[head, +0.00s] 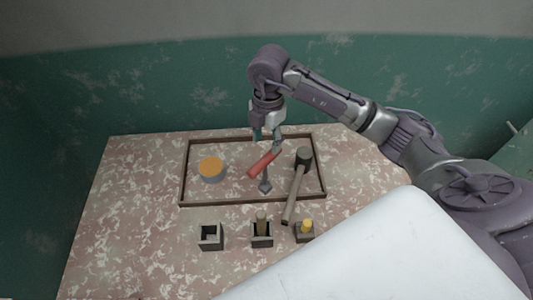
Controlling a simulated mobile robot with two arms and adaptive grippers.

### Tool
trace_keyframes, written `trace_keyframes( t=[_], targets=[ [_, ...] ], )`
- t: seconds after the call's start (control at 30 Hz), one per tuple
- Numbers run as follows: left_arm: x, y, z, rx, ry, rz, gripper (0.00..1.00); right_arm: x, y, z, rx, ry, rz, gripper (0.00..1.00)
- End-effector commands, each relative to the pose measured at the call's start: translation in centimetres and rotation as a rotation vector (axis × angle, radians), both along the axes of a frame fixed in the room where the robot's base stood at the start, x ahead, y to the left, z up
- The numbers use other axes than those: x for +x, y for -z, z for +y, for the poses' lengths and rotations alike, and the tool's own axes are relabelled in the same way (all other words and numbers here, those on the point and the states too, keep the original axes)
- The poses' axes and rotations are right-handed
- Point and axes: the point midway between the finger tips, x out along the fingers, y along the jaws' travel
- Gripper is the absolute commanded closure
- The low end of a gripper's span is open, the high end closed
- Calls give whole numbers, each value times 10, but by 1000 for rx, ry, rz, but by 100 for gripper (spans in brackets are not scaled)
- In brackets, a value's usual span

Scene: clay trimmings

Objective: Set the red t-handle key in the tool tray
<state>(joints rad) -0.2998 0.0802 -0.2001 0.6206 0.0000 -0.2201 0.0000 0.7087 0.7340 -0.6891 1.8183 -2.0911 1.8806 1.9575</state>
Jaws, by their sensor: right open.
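The red t-handle key (263,163) shows inside the outline of the tool tray (184,171), near its middle. Its red bar slants up to the right, and a grey shaft with a darker end points towards the front of the picture. I cannot tell whether all of it rests on the tray floor. My right gripper (267,139) is open and points down over the back part of the tray. Its right finger is close to the upper end of the red bar; I cannot tell whether they touch. My left gripper is not in view.
A grey can with an orange top (211,169) stands in the tray's left part. A mallet (298,185) lies at the right, its handle crossing the front rim. In front are an empty-looking square holder (211,236), a holder with a brown peg (262,234) and a yellow-topped one (305,232).

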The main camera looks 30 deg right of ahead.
Motion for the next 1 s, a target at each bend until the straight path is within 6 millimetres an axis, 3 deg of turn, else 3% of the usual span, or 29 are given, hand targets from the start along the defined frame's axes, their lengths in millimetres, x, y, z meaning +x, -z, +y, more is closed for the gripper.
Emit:
trace_keyframes(
  t=[0.1, 0.3, 1.0],
  targets=[
    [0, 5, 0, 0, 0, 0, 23, 1, -20, -1, 0, -1, -2, 48],
    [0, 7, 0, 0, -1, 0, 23, 1, -39, -1, 0, 0, -1, 48],
    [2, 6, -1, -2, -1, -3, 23, 1, -40, -1, 0, 0, 1, 48]
  ],
)
